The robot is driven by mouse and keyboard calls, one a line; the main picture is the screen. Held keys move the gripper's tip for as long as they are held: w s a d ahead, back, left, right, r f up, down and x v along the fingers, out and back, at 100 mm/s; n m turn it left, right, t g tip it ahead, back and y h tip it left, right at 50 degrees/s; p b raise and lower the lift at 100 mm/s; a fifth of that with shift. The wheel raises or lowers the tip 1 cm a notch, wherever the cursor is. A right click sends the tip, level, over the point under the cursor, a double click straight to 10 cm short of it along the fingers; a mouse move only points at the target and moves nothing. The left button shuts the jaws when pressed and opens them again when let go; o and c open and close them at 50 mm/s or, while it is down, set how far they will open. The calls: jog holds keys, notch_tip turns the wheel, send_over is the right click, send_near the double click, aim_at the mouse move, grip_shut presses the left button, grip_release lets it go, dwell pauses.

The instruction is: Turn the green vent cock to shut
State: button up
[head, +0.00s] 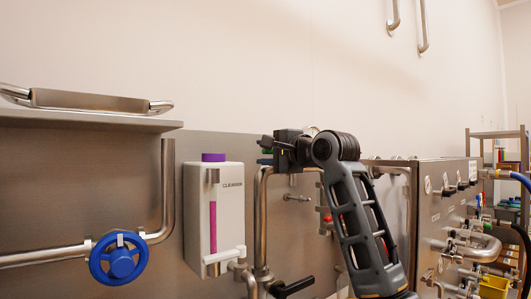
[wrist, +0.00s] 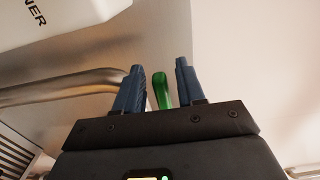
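The green vent cock (wrist: 162,90) shows in the wrist view as a green handle standing between the two blue fingers of my gripper (wrist: 160,65). A narrow gap shows on each side of the handle, so the fingers are open around it and do not appear to grip it. In the head view my gripper (head: 266,151) points left in front of the steel panel, with a small bit of green between its fingers. The cock's body and pipe joint are hidden, so its turn position cannot be told.
A white cleaner dispenser (head: 229,208) with a purple cap hangs left of my gripper. A bent steel pipe (head: 261,215) runs just below it. A blue handwheel (head: 119,259) is at the lower left. A valve panel (head: 440,215) stands at the right.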

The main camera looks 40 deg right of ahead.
jog(key=s+p, duration=0.1)
jog(key=s, duration=0.7)
jog(key=shift+s, duration=0.3)
